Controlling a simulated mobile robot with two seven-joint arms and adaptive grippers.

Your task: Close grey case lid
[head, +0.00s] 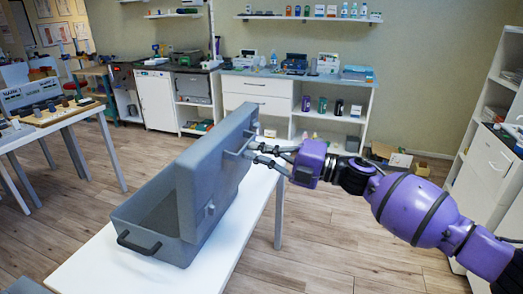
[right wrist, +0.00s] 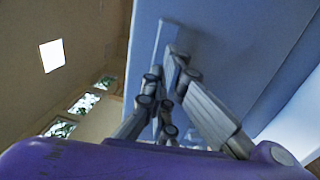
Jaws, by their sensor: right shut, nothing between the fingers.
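The grey case (head: 118,222) stands on a white table (head: 95,268), with a dark handle (head: 138,244) on its near end. Its grey lid (head: 212,165) is open, standing steeply up along the right side of the case. My right gripper (head: 251,151) is at the outer, right-hand face of the lid, close to a small bracket-like part on it. Its fingers are shut with nothing between them. In the right wrist view the fingertips (right wrist: 172,60) are against or very near the blue-grey lid surface (right wrist: 225,50); contact is not certain. My left gripper is not in view.
Another table (head: 50,122) with small items stands at the left. White drawers and shelves (head: 258,88) line the back wall. A white shelf unit (head: 490,160) is at the right. Wooden floor is clear around the white table.

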